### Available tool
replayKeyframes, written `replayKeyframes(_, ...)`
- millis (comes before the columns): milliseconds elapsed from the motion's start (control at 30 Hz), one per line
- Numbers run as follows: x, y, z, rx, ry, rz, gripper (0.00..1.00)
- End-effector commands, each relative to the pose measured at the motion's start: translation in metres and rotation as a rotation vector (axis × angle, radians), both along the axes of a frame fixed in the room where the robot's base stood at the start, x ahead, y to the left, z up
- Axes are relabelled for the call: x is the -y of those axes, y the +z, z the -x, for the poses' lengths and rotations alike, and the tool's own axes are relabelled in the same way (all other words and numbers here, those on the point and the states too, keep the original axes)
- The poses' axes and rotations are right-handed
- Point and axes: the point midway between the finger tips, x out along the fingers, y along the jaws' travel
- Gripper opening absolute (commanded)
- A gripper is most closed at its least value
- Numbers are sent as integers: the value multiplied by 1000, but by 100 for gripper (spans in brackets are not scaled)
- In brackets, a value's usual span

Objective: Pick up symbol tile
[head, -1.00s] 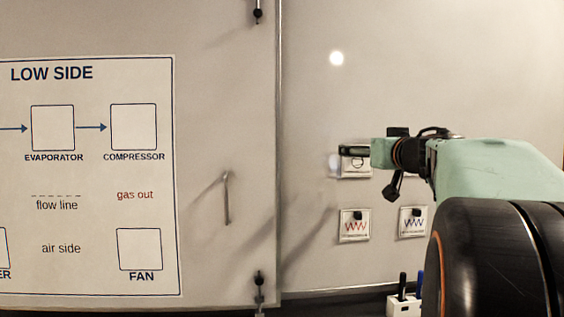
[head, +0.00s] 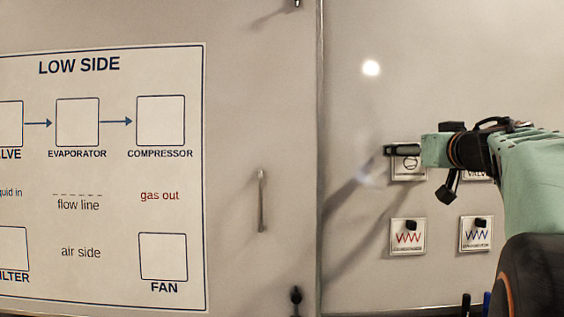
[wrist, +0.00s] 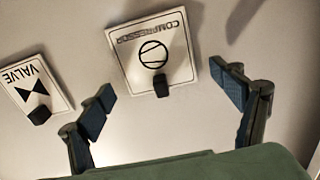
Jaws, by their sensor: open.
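Several white square symbol tiles are on the upright whiteboard panel at the right. The compressor tile (head: 408,172) shows a circle symbol, and my gripper (head: 402,151) partly covers it in the head view. In the wrist view the compressor tile (wrist: 151,50) appears upside down, with a black knob (wrist: 161,86) at its near edge. My gripper (wrist: 165,93) is open, its two fingers spread on either side of that knob, with nothing between the pads. The valve tile (wrist: 35,85) lies to the left of the left finger. In the head view my arm mostly hides the valve tile (head: 478,175).
Below are a red zigzag tile (head: 408,236) and a blue zigzag tile (head: 476,234), each with a black knob. The LOW SIDE diagram (head: 100,225) has empty boxes on the left panel. A metal handle (head: 261,200) stands out near the panel seam. Pens show at the bottom right.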

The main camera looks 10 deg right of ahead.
Motion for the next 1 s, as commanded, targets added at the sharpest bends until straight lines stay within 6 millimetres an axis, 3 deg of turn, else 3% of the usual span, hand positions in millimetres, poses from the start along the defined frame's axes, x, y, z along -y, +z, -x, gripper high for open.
replayKeyframes(67, 0, 0, 0, 0, 0, 0, 83)
replayKeyframes(800, 0, -1, -1, -2, 0, -1, 2)
replayKeyframes(1000, 0, -2, -1, -2, 2, -1, 0)
